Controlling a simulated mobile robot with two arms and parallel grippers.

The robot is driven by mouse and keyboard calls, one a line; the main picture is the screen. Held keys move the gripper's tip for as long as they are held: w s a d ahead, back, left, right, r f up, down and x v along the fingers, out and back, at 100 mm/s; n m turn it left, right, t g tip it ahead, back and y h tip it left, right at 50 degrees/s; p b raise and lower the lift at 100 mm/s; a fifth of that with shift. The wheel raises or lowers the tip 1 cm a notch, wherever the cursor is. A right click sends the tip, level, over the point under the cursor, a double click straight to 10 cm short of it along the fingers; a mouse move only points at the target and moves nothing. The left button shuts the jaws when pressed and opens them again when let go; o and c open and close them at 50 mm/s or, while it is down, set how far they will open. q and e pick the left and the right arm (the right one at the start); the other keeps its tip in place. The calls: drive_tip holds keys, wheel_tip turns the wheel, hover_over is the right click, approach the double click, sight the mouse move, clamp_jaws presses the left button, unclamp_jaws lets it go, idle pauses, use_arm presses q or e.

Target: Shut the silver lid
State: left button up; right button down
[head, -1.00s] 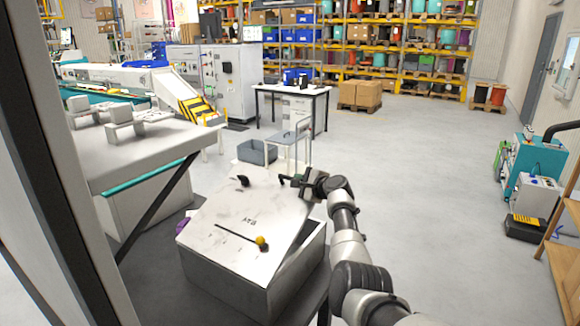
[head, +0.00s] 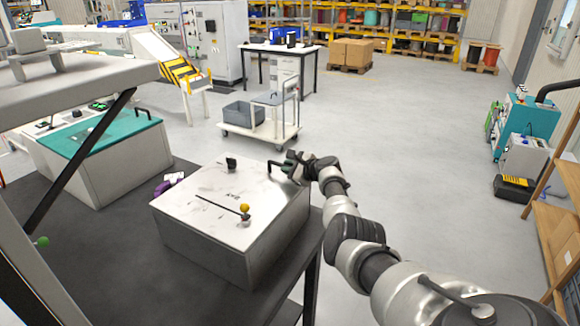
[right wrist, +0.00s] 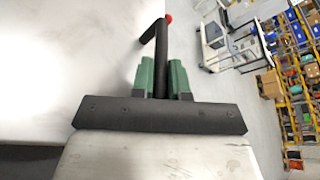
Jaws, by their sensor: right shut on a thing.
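The silver lid (head: 222,190) lies flat, or nearly so, on its grey box (head: 200,246) on the dark table in the head view. My left gripper is not in view.
A box with a teal lid (head: 100,132) stands at the left on the dark table (head: 75,262). A purple item (head: 168,184) lies beside the silver-lidded box. A trolley (head: 262,122) with a grey bin stands beyond.

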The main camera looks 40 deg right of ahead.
drive_tip(key=shift+a, duration=0.1)
drive_tip(key=c, duration=1.5)
unclamp_jaws()
drive_tip(key=shift+c, duration=0.2)
drive_tip(key=o, duration=0.4)
drive_tip(key=shift+w+a+f, duration=0.1)
drive_tip(key=shift+w+f, duration=0.1)
drive_tip(key=shift+w, duration=0.15)
drive_tip(key=shift+s, duration=0.15)
drive_tip(key=shift+s+r, duration=0.1)
drive_tip(key=shift+s, duration=0.05)
drive_tip(key=shift+s+d+r+p, duration=0.2)
drive_tip(key=shift+s+r+p, duration=0.05)
drive_tip(key=shift+s+p, duration=0.3)
drive_tip(key=shift+p+v, duration=0.6)
drive_tip(key=shift+v, duration=3.95)
